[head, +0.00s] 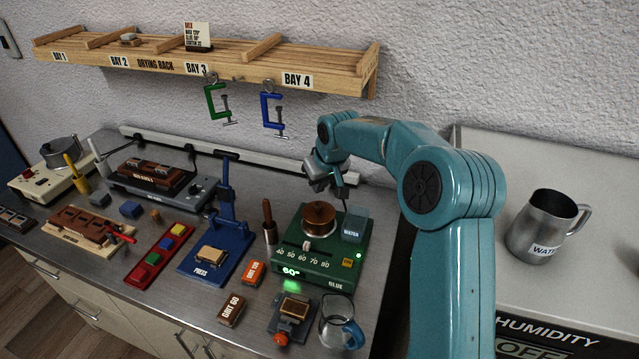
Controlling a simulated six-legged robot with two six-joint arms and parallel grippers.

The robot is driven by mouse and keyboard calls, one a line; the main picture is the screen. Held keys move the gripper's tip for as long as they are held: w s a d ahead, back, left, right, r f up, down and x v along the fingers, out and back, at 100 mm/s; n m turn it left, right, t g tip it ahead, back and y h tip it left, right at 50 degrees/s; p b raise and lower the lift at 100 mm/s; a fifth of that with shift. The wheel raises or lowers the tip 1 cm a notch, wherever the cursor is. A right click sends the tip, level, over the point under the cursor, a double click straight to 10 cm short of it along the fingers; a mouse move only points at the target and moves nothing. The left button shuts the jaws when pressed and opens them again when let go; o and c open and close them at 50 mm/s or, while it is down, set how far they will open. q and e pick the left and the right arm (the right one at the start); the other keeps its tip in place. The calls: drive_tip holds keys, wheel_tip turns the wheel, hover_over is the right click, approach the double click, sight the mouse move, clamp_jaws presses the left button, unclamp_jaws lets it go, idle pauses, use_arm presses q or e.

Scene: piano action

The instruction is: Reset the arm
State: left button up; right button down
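My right arm, teal, comes in from the lower right and bends over the back of the bench. Its gripper (328,184) hangs above the back edge of the green glue heater (315,262), behind the copper pot (319,218). The gripper is small and dark here, and I cannot make out whether its fingers are open or shut. I see nothing clearly held in it. My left arm and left gripper do not show in the head view.
A wooden drying rack (150,66) runs along the wall, with green (217,104) and blue (272,110) clamps hanging below. A blue press (217,250), sanding blocks and a glass jug (340,325) stand on the bench. A metal water jug (545,227) stands on the right cabinet.

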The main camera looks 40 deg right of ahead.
sight(317, 202)
drive_tip(key=shift+f, duration=0.25)
idle(0.6)
drive_tip(key=shift+f+b, duration=1.55)
drive_tip(key=shift+f, duration=0.05)
wheel_tip(317, 202, up, 7)
drive_tip(key=p, duration=0.5)
idle(0.3)
idle(0.6)
